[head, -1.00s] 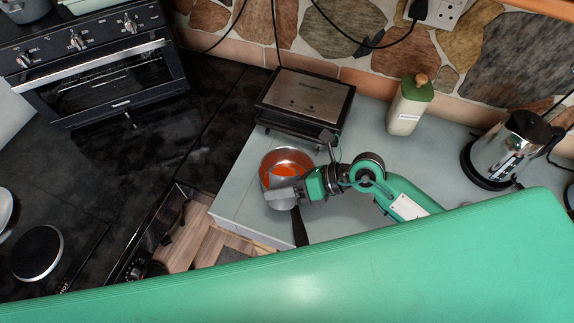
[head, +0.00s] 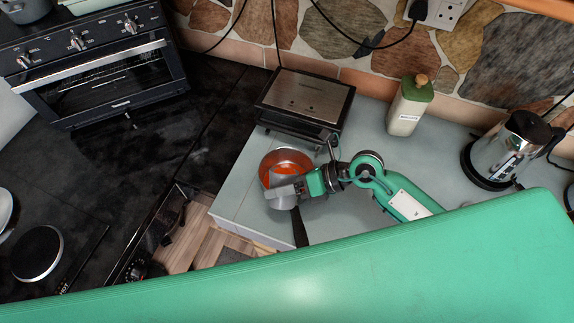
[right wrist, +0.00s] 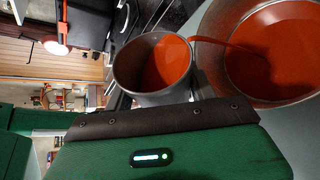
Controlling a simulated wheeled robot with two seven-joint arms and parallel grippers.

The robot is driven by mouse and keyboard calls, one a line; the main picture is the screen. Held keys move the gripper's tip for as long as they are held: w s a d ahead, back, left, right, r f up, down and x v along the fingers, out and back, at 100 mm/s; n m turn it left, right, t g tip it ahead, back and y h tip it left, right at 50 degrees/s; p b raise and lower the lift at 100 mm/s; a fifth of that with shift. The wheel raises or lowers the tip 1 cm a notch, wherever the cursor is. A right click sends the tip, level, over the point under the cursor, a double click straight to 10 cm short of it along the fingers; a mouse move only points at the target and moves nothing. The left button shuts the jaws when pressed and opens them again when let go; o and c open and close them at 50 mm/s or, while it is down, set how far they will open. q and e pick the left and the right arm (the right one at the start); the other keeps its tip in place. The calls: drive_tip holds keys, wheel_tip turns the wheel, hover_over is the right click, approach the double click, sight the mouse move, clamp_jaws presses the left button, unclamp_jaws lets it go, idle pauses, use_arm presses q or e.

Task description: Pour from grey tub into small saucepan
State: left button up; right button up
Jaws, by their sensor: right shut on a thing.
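The small saucepan (head: 288,154) stands on the grey worktop, its black handle pointing toward the bottom of the head view. Orange-red liquid lies in it, and it also shows in the right wrist view (right wrist: 226,62). My right gripper (head: 299,188) is shut on the grey tub (head: 283,199) at the saucepan's near side. In the right wrist view the tub (right wrist: 135,88) is tilted toward the saucepan and holds orange-red liquid. A thin stream runs from its lip into the saucepan. The gripper partly hides the tub. My left gripper is not in view.
A metal-topped appliance (head: 306,97) stands just behind the saucepan. A green-lidded jar (head: 409,106) and a steel kettle (head: 500,148) stand farther right. The worktop's left edge is close to the saucepan, with a black cooker surface (head: 120,150) beyond.

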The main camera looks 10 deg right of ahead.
sight(285, 173)
drive_tip(key=shift+r+m+g+p, duration=0.3)
drive_tip(key=shift+r+m, duration=0.05)
drive_tip(key=shift+m, duration=0.05)
idle(0.6)
drive_tip(key=shift+w+f+m+g+y, duration=0.1)
drive_tip(key=shift+f+m+g+y, duration=0.3)
drive_tip(key=shift+m, duration=0.2)
idle(0.8)
drive_tip(key=shift+w+r+m+g, duration=0.1)
drive_tip(key=shift+r+m+g, duration=0.3)
drive_tip(key=shift+r+m, duration=0.1)
idle(0.8)
drive_tip(key=shift+w+d+f+m+y, duration=0.2)
drive_tip(key=shift+w+f+m+y, duration=0.1)
drive_tip(key=shift+w, duration=0.15)
drive_tip(key=shift+w+d+f+m+y, duration=0.2)
drive_tip(key=shift+w+m, duration=0.1)
drive_tip(key=shift+w, duration=0.1)
idle(0.5)
drive_tip(key=shift+w+d+r+m+g+y+p, duration=0.1)
drive_tip(key=shift+w+r+m+g+y+p, duration=0.3)
drive_tip(key=shift+m+p, duration=0.25)
drive_tip(key=shift+w+d+r+m+g+y+p, duration=0.15)
drive_tip(key=shift+r+m+g+y+p, duration=0.15)
drive_tip(key=shift+m+g+p, duration=0.3)
idle(1.7)
